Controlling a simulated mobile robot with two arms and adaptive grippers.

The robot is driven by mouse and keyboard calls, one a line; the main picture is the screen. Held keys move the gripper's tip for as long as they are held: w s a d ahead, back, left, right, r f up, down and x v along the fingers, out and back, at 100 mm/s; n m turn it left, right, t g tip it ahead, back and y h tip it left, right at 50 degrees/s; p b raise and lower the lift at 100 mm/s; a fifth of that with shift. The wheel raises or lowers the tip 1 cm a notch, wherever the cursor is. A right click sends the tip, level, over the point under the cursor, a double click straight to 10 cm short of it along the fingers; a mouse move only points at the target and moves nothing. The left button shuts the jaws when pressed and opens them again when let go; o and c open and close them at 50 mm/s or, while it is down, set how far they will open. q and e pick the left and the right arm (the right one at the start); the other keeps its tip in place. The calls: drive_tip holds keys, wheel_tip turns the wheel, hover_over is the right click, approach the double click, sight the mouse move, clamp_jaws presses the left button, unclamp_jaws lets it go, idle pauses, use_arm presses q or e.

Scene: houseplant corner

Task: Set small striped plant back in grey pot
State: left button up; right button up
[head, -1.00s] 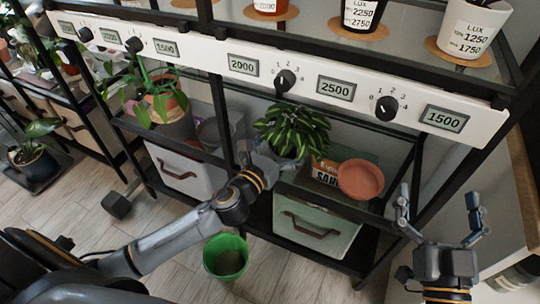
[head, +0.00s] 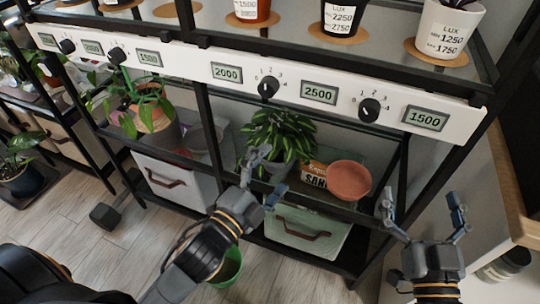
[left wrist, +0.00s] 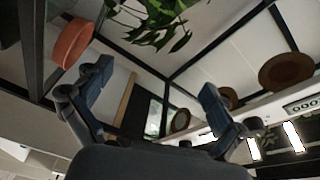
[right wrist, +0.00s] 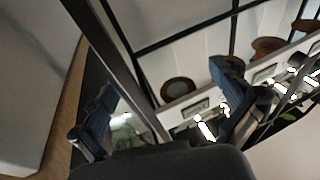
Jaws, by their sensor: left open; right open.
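The small striped plant (head: 280,136), with green leaves edged pale, stands on the middle shelf below the dial panel. Its leaves also hang at the top of the left wrist view (left wrist: 158,22). Its lower part is mostly hidden by leaves and my left gripper, so I cannot tell how it sits in a pot. A grey pot (head: 207,137) shows to its left on the shelf, partly behind a post. My left gripper (head: 266,178) is open and empty, in front of and just below the plant. My right gripper (head: 424,212) is open and empty, right of the shelf.
A terracotta saucer (head: 349,180) and a soil bag (head: 313,174) lie right of the plant. A taller potted plant (head: 150,112) stands left. Black shelf posts and the dial panel (head: 228,73) border the space. A green bucket (head: 227,268) is on the floor.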

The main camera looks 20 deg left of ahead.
use_arm(q)
wheel_tip(320, 180, up, 6)
drive_tip(key=s+n+t, duration=0.1)
drive_tip(key=n, duration=1.3)
drive_tip(key=shift+s+t, duration=0.3)
drive_tip(key=shift+t, duration=0.1)
drive_tip(key=shift+d, duration=0.1)
